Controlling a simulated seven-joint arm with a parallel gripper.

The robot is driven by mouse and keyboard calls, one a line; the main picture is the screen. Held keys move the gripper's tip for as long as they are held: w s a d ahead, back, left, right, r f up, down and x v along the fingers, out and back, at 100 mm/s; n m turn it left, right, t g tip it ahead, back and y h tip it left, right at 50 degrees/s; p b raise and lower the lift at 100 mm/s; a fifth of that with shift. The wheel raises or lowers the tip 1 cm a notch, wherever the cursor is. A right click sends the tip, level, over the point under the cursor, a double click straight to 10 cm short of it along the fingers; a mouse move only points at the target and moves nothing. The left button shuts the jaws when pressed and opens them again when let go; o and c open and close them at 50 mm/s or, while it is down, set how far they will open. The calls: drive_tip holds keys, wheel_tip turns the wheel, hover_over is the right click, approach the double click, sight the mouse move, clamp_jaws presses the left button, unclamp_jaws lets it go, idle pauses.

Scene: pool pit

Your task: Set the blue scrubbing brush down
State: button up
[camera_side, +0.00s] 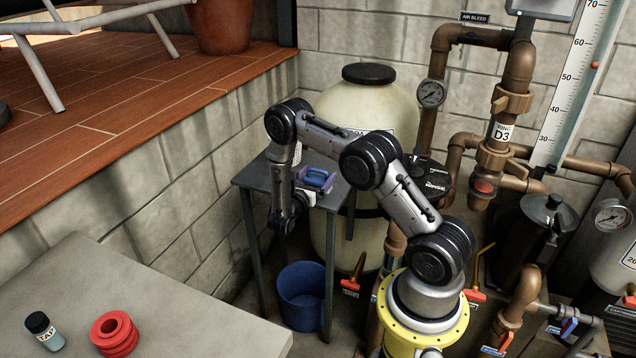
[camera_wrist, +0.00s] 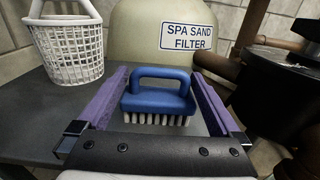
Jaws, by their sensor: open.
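The blue scrubbing brush (camera_wrist: 158,98) has a loop handle on top and white bristles below. In the wrist view it sits upright, bristles down, on the grey table (camera_wrist: 40,115). My gripper (camera_wrist: 160,90) is open, with one purple finger on each side of the brush. Gaps show between the fingers and the brush. In the side view the brush (camera_side: 319,177) is small above the table top (camera_side: 262,172), with my gripper (camera_side: 316,180) around it; contact with the table is hard to judge there.
A white basket (camera_wrist: 70,48) stands at the left of the table in the wrist view. The spa sand filter (camera_wrist: 150,30) rises behind the table. A blue bucket (camera_side: 303,295) is on the floor below. Brown pipes (camera_side: 515,70) and valves crowd the right.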

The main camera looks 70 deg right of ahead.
drive_tip(key=shift+d, duration=0.35)
drive_tip(key=shift+c, duration=0.3)
drive_tip(key=c, duration=1.2)
drive_tip(key=shift+r, duration=0.1)
drive_tip(key=shift+c, duration=0.2)
